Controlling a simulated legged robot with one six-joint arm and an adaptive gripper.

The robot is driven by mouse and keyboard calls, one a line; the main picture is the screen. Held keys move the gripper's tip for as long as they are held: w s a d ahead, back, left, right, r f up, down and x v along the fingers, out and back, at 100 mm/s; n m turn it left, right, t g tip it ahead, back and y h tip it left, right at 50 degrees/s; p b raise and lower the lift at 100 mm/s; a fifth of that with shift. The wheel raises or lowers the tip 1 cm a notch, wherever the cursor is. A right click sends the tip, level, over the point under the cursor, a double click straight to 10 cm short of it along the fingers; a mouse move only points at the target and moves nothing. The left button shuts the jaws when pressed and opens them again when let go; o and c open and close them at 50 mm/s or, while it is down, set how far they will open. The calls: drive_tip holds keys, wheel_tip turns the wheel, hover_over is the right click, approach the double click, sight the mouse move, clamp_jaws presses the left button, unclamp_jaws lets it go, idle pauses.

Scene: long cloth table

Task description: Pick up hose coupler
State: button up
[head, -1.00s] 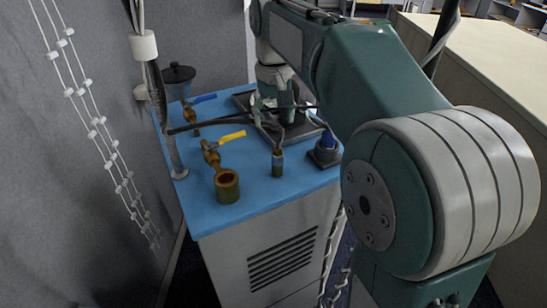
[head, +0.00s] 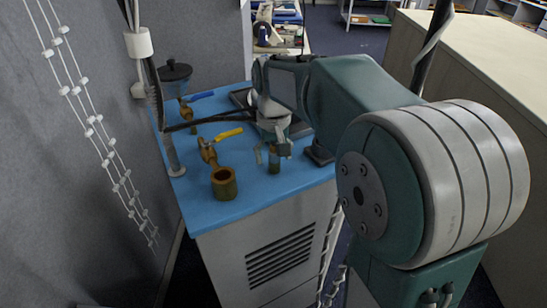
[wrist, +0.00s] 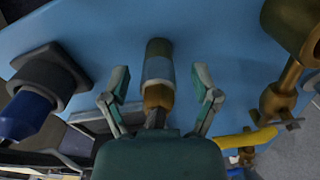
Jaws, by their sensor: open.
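The hose coupler (head: 274,160) is a small brass and grey-green cylinder on the blue worktop, partly hidden by my gripper in the head view. In the wrist view the coupler (wrist: 158,68) shows a dark end, a pale grey band and a brass end. My gripper (head: 273,153) is open at the coupler. In the wrist view my two green-grey fingers (wrist: 159,88) stand one on each side of it, with a visible gap on both sides. I cannot tell their exact height over the worktop.
A brass valve with a yellow handle (head: 228,134) and a brass cup-shaped fitting (head: 224,184) stand left of the coupler. A blue piece in a dark holder (wrist: 40,85) is at left in the wrist view. Bare worktop (head: 258,200) lies in front.

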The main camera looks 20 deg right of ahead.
drive_tip(key=shift+d, duration=0.1)
clamp_jaws()
